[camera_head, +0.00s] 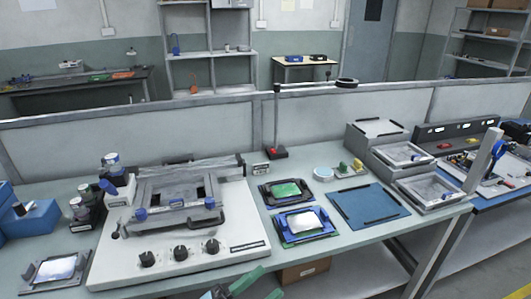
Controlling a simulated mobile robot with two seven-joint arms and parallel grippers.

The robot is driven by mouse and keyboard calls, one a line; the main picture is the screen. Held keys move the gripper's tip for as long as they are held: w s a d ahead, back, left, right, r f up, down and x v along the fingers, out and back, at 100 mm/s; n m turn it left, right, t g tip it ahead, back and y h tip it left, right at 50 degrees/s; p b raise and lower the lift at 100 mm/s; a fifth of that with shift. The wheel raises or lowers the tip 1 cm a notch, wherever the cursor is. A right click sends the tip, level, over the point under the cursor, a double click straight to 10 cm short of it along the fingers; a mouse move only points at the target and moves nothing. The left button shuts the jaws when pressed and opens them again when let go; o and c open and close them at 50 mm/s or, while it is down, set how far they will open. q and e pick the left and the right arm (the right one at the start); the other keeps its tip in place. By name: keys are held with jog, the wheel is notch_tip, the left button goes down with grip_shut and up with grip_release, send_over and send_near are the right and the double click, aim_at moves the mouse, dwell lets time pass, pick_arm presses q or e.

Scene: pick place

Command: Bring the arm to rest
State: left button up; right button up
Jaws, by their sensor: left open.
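My left gripper (238,284) shows only in part at the bottom edge, with green fingers, in front of the workbench (340,252). It is open, and I see nothing between its fingers. The rest of it is cut off by the frame. My right gripper is not in view.
A white machine (180,262) with black knobs fills the bench's left half. Two framed boards, one green (286,190) and one with a blue frame (304,224), lie right of it. A blue mat (368,206) and grey trays (428,188) are further right. A low partition (330,112) runs behind.

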pick_arm(q)
jog(key=s+a+f+n+t+y, duration=0.1)
jog(key=s+a+f+n+y, duration=0.3)
jog(key=a+f+n+y, duration=0.3)
jog(key=s+a+f+n+t+y, duration=0.25)
jog(key=a+f+n+y, duration=0.3)
jog(key=f+n, duration=0.35)
jog(key=s+a+f+n+g+y, duration=0.2)
jog(key=s+f, duration=0.3)
jog(key=s, duration=0.3)
jog(key=s+a+f+n+g+y+p, duration=0.1)
jog(key=s+a+f+n+g+y, duration=0.1)
jog(key=s+a+f+g, duration=0.3)
jog(key=s+n, duration=0.1)
jog(key=s, duration=0.3)
jog(key=shift+f, duration=0.3)
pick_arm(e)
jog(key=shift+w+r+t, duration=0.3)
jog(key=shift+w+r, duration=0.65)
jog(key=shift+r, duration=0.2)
